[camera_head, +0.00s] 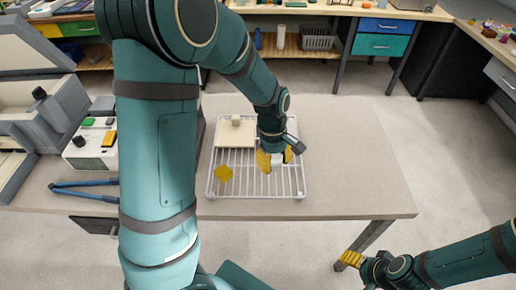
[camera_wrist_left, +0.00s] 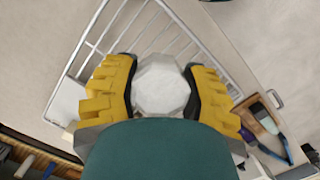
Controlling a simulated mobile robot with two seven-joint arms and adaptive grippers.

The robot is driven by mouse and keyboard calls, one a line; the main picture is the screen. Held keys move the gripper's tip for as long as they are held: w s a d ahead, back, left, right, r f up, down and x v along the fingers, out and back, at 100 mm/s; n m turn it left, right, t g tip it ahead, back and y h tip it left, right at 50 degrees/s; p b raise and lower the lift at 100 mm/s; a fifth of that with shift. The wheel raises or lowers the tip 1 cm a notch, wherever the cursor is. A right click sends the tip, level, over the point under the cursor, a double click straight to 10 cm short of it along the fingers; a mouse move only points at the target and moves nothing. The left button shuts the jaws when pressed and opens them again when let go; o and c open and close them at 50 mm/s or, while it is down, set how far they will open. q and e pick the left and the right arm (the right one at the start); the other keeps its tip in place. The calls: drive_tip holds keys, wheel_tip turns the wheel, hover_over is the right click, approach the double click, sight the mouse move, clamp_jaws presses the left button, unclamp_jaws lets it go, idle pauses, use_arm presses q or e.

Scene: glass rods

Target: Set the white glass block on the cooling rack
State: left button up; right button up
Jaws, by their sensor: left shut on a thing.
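The white glass block (camera_wrist_left: 162,85) is faceted and sits between the two yellow fingers of my left gripper (camera_head: 274,160), which is shut on it. In the head view only a small pale part of the block (camera_head: 277,159) shows between the fingers. The gripper is over the right part of the white wire cooling rack (camera_head: 258,194), whose bars also show behind the block in the left wrist view (camera_wrist_left: 98,32). I cannot tell whether the block touches the bars. My right gripper (camera_head: 351,259) is low, off the table's front right corner; its finger opening is unclear.
A yellow block (camera_head: 223,173) is on the rack's left front. A pale board (camera_head: 232,138) with a small cream cube (camera_head: 236,120) lies at its back left. Blue-handled pliers (camera_head: 85,188) and a grey-white device (camera_head: 90,145) are farther left. The table right of the rack (camera_head: 350,160) is clear.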

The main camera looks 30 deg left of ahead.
use_arm(q)
drive_tip(key=a+r+n+t, duration=0.1)
drive_tip(key=a+n, duration=0.2)
drive_tip(key=n, duration=0.5)
drive_tip(key=n+t+b, duration=0.1)
drive_tip(key=n, duration=0.7)
hover_over(258, 177)
drive_tip(key=shift+y, duration=0.3)
drive_tip(key=f, duration=0.5)
drive_tip(key=shift+s+a, duration=0.15)
drive_tip(key=shift+a, duration=0.05)
drive_tip(key=shift+f+b, duration=0.85)
drive_tip(key=shift+f, duration=1.4)
drive_tip(key=shift+f, duration=0.1)
drive_tip(key=o, duration=1.2)
drive_tip(key=shift+o, duration=0.2)
